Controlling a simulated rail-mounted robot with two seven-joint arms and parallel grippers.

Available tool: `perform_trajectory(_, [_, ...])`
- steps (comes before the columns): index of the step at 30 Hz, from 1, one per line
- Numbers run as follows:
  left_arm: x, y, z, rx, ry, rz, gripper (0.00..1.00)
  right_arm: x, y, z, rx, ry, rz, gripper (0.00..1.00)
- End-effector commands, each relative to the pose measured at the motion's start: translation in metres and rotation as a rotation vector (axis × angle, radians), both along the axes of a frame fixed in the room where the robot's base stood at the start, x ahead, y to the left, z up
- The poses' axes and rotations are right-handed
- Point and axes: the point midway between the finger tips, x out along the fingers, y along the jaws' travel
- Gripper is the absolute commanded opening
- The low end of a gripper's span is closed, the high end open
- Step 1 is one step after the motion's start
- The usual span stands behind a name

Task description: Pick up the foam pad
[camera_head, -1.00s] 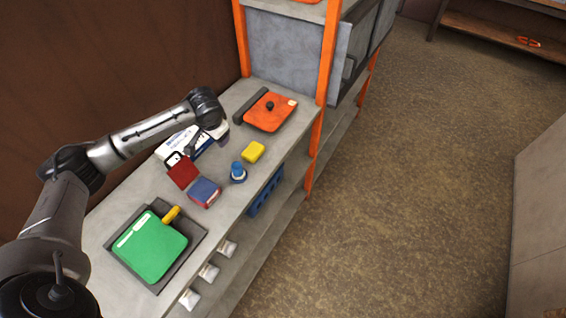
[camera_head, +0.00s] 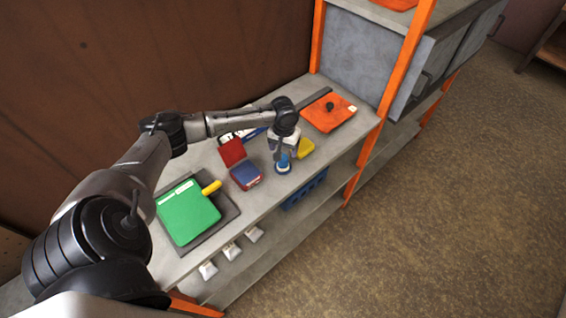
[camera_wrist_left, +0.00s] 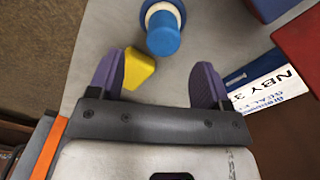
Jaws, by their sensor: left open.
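A yellow block (camera_head: 305,149), which looks like the foam pad, lies on the grey shelf top, just right of my left gripper (camera_head: 280,150) in the head view. In the left wrist view the yellow block (camera_wrist_left: 139,70) shows between the two purple fingers of my left gripper (camera_wrist_left: 157,78), close to the left finger and partly hidden by it. The gripper is open and holds nothing. A blue-capped round object (camera_wrist_left: 163,33) stands just beyond the fingertips; it also shows below the gripper in the head view (camera_head: 283,163). My right gripper is not in view.
An open red case with a blue pad (camera_head: 245,175) stands left of the gripper. A green board on a dark tray (camera_head: 188,212) is nearer. A white-blue box lies partly behind my arm.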

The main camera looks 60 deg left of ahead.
Motion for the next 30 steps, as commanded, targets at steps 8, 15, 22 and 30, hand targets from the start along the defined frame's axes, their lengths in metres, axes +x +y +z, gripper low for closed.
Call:
perform_trajectory(8, [-0.001, 0.000, -0.015, 0.000, 0.001, -0.001, 0.72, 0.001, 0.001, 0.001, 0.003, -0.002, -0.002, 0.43])
perform_trajectory(15, [-0.004, 0.002, -0.045, 0.000, 0.003, 0.000, 0.72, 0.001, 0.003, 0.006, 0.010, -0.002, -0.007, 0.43])
perform_trajectory(22, [-0.004, 0.002, -0.063, 0.001, 0.001, -0.002, 0.72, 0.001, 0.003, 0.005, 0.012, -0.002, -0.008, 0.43])
perform_trajectory(30, [-0.003, 0.002, -0.064, 0.001, 0.001, -0.002, 0.71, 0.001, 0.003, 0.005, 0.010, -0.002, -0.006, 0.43])
